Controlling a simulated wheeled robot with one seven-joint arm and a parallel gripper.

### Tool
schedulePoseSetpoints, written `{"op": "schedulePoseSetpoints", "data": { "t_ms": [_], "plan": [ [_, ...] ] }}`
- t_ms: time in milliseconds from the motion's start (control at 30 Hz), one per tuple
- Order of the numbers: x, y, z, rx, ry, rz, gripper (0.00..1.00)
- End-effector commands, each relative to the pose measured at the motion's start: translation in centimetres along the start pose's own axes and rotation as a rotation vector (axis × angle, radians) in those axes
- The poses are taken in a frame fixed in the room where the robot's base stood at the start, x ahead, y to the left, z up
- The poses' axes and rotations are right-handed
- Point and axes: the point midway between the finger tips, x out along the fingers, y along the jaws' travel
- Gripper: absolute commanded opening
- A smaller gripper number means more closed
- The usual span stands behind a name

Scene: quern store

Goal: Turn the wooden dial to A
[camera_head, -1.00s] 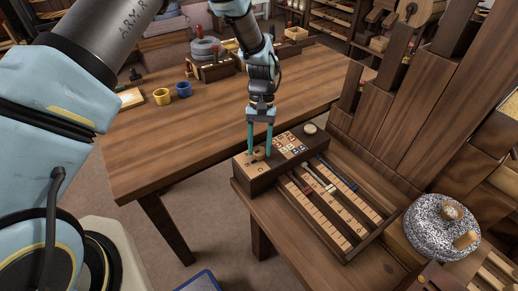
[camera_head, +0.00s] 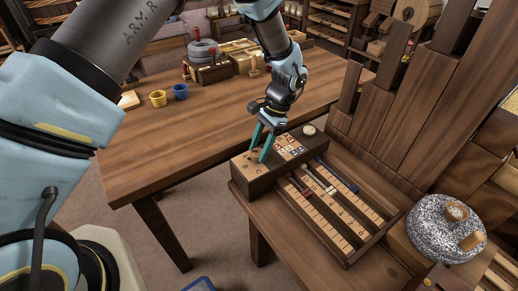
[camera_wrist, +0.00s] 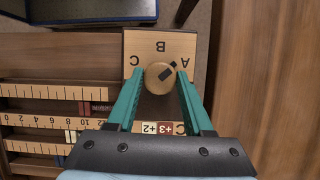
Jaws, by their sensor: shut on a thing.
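The wooden dial (camera_wrist: 156,83) is a round light-brown knob with a dark pointer mark. It sits on a pale panel (camera_wrist: 160,37) at the end of a dark wooden box, with letters C, B and A around it. In the wrist view the mark points up and right, toward the letter A (camera_wrist: 185,62). My gripper (camera_wrist: 160,75) is shut on the dial, one teal finger on each side. In the head view my gripper (camera_head: 257,155) reaches down to the box's left end and hides most of the dial.
The box (camera_head: 262,182) also has coloured label tiles (camera_head: 290,146) and a pale round knob (camera_head: 309,130). Ruled slider tracks (camera_head: 325,205) lie beside it. A speckled quern stone (camera_head: 430,240) stands at the right. The wooden table (camera_head: 180,135) is mostly clear at its front.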

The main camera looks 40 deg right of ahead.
Motion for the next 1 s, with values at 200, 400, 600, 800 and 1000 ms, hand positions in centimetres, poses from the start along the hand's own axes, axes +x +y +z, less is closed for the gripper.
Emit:
{"op": "schedulePoseSetpoints", "data": {
  "t_ms": [200,400,600,800,1000],
  "plan": [
    [-0.04,0.05,-0.05,0.117,0.002,-0.051,0.0],
    [-0.02,0.06,-0.03,0.179,0.002,-0.076,0.0],
    [0.0,0.08,0.0,0.201,0.001,-0.085,0.0],
    [0.0,0.09,0.0,0.204,0.001,-0.086,0.0],
    [0.0,0.09,0.0,0.203,0.001,-0.085,0.55]
  ]
}}
